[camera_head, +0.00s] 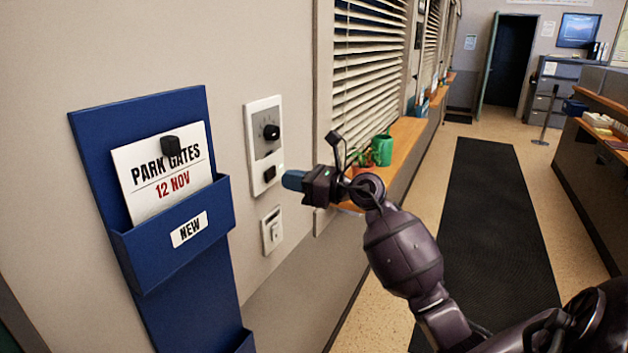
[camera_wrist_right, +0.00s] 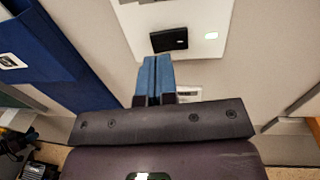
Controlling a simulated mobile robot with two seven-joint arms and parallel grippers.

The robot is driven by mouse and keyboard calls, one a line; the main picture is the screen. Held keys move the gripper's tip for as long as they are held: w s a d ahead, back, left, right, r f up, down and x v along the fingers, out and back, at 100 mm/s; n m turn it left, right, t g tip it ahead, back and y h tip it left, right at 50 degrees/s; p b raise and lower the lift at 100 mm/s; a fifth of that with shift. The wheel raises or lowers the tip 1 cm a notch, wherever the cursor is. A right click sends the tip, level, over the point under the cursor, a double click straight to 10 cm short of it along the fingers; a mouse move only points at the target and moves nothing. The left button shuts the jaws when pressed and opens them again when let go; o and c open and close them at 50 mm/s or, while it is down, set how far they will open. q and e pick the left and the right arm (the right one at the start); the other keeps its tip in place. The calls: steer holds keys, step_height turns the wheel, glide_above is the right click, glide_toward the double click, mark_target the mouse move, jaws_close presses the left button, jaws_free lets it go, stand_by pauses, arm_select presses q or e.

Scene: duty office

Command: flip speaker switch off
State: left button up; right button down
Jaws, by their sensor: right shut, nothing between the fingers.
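The speaker panel (camera_head: 264,148) is a white wall plate with a grey insert and a black round knob (camera_head: 271,132). Its black switch (camera_head: 269,173) sits low on the plate. My left gripper is out of view.
A smaller white wall switch (camera_head: 272,229) is below the panel. A blue wall holder (camera_head: 160,250) with a "PARK GATES" card (camera_head: 150,185) hangs to the left.

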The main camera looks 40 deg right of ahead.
mark_target(270, 177)
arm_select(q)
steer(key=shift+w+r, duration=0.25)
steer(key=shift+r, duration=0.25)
arm_select(e)
steer(key=shift+x, duration=1.55)
steer(key=shift+w+a, duration=0.1)
steer(key=shift+a, duration=0.1)
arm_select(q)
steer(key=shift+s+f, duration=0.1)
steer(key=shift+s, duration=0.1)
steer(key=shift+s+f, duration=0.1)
arm_select(e)
steer(key=shift+d, duration=0.1)
